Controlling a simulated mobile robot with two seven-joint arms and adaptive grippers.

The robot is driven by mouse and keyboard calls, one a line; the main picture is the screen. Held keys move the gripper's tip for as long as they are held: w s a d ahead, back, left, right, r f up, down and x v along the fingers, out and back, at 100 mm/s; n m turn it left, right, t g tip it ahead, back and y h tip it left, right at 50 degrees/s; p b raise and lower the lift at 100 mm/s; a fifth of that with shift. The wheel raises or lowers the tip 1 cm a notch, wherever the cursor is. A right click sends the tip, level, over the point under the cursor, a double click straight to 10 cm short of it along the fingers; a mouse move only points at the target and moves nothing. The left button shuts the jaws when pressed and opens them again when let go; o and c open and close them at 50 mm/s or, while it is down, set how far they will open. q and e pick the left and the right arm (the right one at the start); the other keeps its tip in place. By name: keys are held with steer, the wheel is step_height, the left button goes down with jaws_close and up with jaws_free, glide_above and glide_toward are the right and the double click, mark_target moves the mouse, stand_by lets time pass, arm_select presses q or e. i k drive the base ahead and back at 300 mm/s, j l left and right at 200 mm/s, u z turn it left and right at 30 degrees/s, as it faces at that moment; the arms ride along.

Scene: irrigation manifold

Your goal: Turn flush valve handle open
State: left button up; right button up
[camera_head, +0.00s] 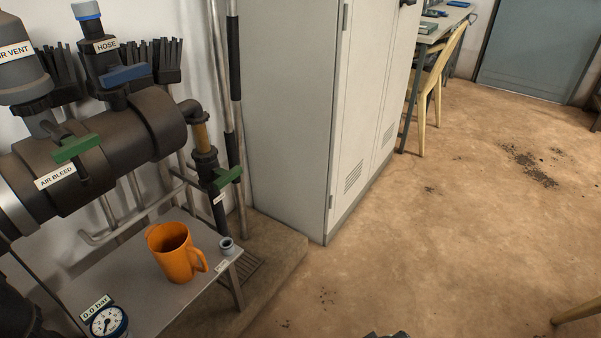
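A green handle (228,177) sits on the vertical pipe at the right end of the dark manifold (125,135). A small white label below it is too small to read, so I cannot confirm that this is the flush valve. A second green handle (76,148) is on the manifold body, above the label AIR BLEED (55,177). A blue handle (125,73) lies crosswise under the label HOSE. I can make out neither gripper in the head view. A dark piece at the bottom edge is too cut off to identify.
A grey bench (150,295) below the manifold carries an orange jug (174,254), a small grey fitting (227,245) and a gauge (108,321) labelled 0.0 bar. A grey cabinet (285,110) stands right of the pipes. The brown floor (430,240) is largely clear.

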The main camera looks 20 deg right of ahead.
mark_target(223, 177)
steer(key=z, duration=0.2)
steer(key=i+l+u, duration=0.1)
steer(key=u, duration=0.55)
steer(key=l+u, duration=0.3)
steer(key=l, duration=0.25)
steer(key=l+u, duration=0.3)
steer(key=l, duration=0.3)
steer(key=l+u, duration=0.15)
steer(key=l, duration=1)
